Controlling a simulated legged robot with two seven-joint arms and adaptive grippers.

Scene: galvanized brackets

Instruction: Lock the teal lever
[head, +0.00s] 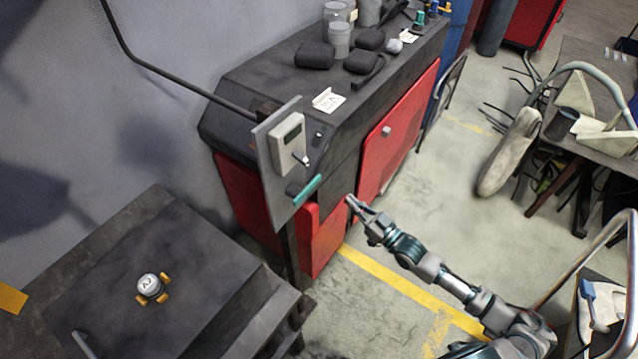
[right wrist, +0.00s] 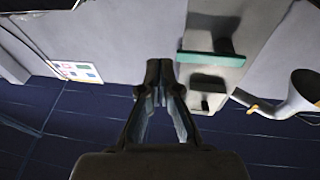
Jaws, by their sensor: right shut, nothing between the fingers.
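The teal lever (head: 307,189) sticks out from a dark mount low on an upright grey panel (head: 273,181). In the right wrist view the teal lever (right wrist: 211,59) is a bar across a grey mount, right of and above the fingertips. My right gripper (head: 350,201) is shut and empty, a little right of and below the lever in the head view. In the right wrist view its fingers (right wrist: 158,75) are together and appear apart from the lever. A light box with a small display (head: 288,143) sits above the lever on the panel. My left gripper is not in view.
A dark bench with red doors (head: 398,128) stands behind the panel, with jars and black cases (head: 314,55) on top. A dark table (head: 165,275) at lower left carries a round white-topped knob (head: 149,284). Open floor lies right of the bench.

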